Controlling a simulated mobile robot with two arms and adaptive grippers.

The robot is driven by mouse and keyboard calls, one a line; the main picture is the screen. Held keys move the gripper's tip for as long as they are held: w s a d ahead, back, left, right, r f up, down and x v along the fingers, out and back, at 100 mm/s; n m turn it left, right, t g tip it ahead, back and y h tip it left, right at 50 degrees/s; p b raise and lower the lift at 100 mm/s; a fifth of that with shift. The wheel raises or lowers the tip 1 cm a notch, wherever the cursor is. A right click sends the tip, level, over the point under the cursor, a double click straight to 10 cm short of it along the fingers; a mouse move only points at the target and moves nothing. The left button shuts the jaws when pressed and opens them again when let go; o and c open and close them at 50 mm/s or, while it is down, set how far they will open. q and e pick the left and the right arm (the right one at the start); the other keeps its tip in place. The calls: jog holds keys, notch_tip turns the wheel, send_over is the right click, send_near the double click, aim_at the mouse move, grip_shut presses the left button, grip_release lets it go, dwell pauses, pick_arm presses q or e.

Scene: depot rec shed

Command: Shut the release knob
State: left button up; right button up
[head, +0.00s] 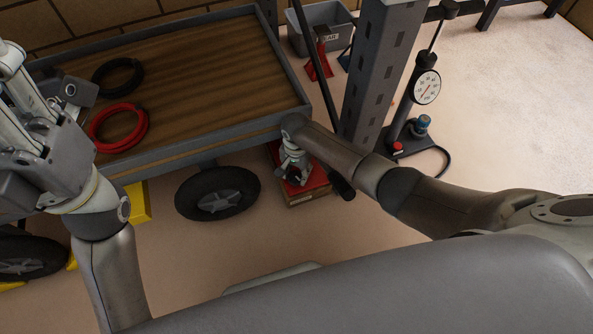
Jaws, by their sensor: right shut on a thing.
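My right arm reaches down beside the cart's near right corner. Its gripper (294,178) is shut at a small red jack-like unit (316,179) on a wooden block, low beside the cart. The fingers appear to be around the release knob, but they hide it, so its position cannot be read. My left gripper (18,85) is raised at the far left, over the cart's left end. Its fingertips are partly cut off by the picture edge, and their opening is unclear.
The cart (215,75) carries a black coil (117,77) and a red coil (118,128). Its wheel (217,193) and a yellow chock (137,203) are below. A grey post (376,75), a gauge pump (427,88) and a grey bin (316,28) stand beyond my right arm.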

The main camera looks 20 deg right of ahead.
aim_at(294, 173)
jog(key=shift+w+a+r, duration=0.35)
jog(key=shift+w, duration=0.15)
jog(key=o, duration=0.9)
jog(key=shift+a, duration=0.1)
jog(key=shift+o, duration=0.7)
jog(key=shift+s+f, duration=0.1)
jog(key=shift+s, duration=0.1)
notch_tip(294, 173, up, 12)
jog(key=shift+c, duration=0.3)
